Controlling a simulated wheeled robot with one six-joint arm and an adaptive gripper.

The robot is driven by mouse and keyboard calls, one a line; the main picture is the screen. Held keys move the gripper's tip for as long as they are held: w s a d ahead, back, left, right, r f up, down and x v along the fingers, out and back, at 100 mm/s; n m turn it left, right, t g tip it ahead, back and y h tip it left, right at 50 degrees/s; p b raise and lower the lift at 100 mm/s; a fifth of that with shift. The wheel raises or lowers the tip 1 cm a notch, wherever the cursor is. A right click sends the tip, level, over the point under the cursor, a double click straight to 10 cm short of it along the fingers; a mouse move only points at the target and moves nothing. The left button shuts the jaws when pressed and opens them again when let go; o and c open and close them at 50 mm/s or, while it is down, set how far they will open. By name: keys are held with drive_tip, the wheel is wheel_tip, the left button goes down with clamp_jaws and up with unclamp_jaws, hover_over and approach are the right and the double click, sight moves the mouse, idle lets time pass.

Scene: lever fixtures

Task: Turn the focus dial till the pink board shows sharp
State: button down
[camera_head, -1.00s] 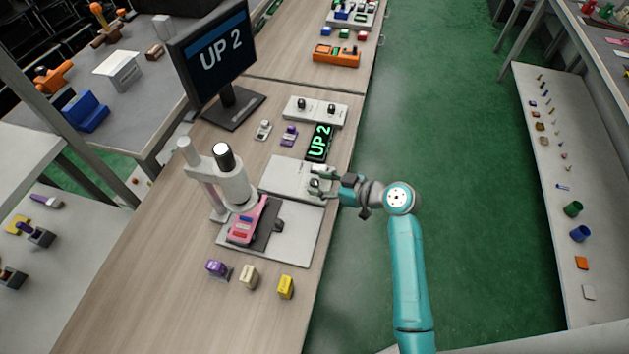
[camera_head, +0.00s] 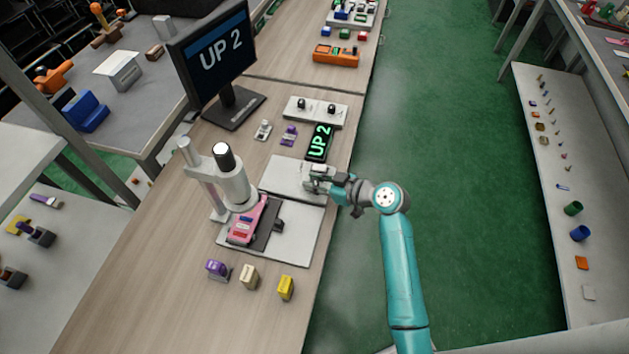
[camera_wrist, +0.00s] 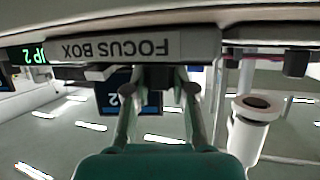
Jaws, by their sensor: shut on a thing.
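The pink board (camera_head: 246,221) lies on the base plate under the white microscope (camera_head: 232,178). The focus box (camera_head: 285,178) is a pale flat box beside it; its label "FOCUS BOX" shows upside down in the wrist view (camera_wrist: 140,47). My gripper (camera_head: 318,180) is at the right end of the box, shut on the focus dial (camera_wrist: 158,76), which is dark and mostly hidden between the fingers. The small display (camera_head: 319,142) reads "UP 2" in green. The monitor (camera_head: 217,52) also reads "UP 2".
A pale panel with two dark knobs (camera_head: 316,110) stands behind the display. Green floor is free to the right.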

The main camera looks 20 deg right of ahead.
drive_tip(key=shift+a+f+m+t+h, duration=0.15)
drive_tip(key=shift+m+t+h, duration=0.55)
drive_tip(key=shift+m+h, duration=0.5)
drive_tip(key=shift+m+t+h, duration=0.4)
drive_tip(key=shift+m+h, duration=0.6)
drive_tip(key=shift+h, duration=0.1)
drive_tip(key=c, duration=1)
unclamp_jaws()
drive_tip(key=shift+o, duration=0.2)
drive_tip(key=v, duration=1.2)
drive_tip(key=shift+d, duration=0.2)
